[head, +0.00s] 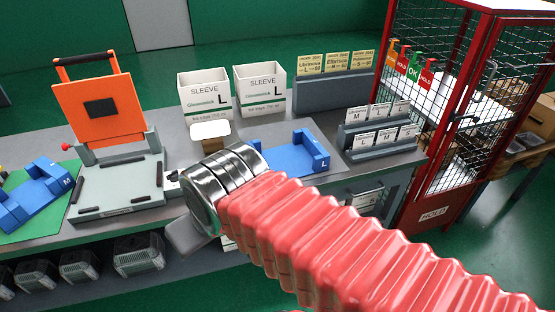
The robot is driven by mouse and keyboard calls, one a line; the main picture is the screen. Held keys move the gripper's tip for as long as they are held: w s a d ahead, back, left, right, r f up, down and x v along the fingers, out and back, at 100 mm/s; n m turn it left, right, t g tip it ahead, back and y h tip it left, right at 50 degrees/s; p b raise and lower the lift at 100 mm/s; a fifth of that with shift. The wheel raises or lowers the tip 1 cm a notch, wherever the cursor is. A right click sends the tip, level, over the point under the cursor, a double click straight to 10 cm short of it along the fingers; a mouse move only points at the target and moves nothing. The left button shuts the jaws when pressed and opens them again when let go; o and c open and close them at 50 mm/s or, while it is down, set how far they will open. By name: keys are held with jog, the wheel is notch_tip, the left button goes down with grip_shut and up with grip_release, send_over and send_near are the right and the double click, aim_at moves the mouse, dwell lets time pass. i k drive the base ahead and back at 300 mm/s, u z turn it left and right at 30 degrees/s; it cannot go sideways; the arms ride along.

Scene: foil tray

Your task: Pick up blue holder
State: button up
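Two blue holders show in the head view. One blue holder marked L (291,156) lies on a grey mat (325,133) right of the middle of the bench. Another blue holder marked M (40,190) lies on a green mat (62,213) at the far left. My arm, in a red ribbed sleeve, reaches in from the lower right and ends in silver rings in front of the bench. A grey part of my gripper (187,236) shows below the rings; its fingers are hidden. The sleeve and rings pass just in front of the L holder and cover part of its near left side.
An orange and grey hinged fixture (103,113) stands open on the left. Two white SLEEVE L boxes (204,97) stand at the back. Grey card racks (381,142) stand to the right, beside a red wire cage (440,100). Grey bins (138,255) sit on the lower shelf.

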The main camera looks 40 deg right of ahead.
aim_at(303, 157)
jog(key=z, duration=0.05)
jog(key=i, duration=1)
jog(key=u, duration=0.05)
